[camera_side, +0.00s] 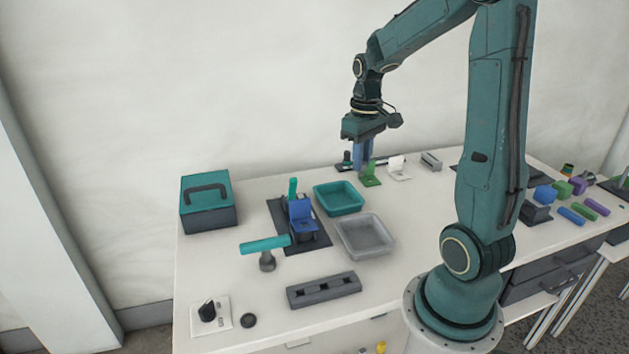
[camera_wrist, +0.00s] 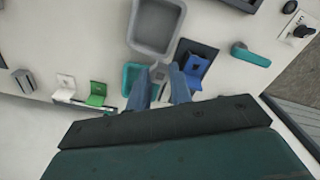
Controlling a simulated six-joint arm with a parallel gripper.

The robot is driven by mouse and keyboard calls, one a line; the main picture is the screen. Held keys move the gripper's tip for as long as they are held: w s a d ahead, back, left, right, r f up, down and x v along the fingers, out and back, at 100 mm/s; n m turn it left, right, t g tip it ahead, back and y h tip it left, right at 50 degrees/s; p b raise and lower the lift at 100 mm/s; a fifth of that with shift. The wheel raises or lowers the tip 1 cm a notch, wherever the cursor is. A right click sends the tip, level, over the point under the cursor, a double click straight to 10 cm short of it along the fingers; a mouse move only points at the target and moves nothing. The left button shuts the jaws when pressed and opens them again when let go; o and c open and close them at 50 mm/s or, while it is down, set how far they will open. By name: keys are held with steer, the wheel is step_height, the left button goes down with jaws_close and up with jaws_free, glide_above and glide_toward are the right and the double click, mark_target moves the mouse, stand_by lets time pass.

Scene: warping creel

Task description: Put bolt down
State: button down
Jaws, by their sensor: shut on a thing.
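My gripper (camera_side: 363,162) points down above the far part of the table, beside the green bracket (camera_side: 371,174). Its blue fingers are shut on a small grey piece, which I take to be the bolt (camera_wrist: 160,72), seen between the fingertips in the wrist view. Its shape is hard to make out, and in the side view the fingers hide it. A teal tray (camera_side: 338,190) and a grey tray (camera_side: 364,218) stand nearer on the table. In the wrist view the teal tray (camera_wrist: 128,76) is left of the fingertips and the grey tray (camera_wrist: 136,28) above them.
A blue bracket (camera_side: 302,212) sits on a dark plate (camera_side: 322,241). Near it are a teal-headed tool (camera_side: 265,244), a dark slotted block (camera_side: 323,290) and a teal-lidded box (camera_side: 208,202). A white bracket (camera_side: 397,166) stands beside the green one.

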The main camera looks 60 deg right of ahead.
steer(key=shift+s, duration=1.15)
glide_above(363, 240)
step_height(363, 240, down, 16)
steer(key=shift+a+r, duration=0.1)
steer(key=shift+r, duration=0.1)
steer(key=shift+f, duration=1.85)
steer(key=shift+f, duration=0.15)
steer(key=c, duration=1.3)
jaws_free()
steer(key=shift+o, duration=0.2)
step_height(363, 240, up, 12)
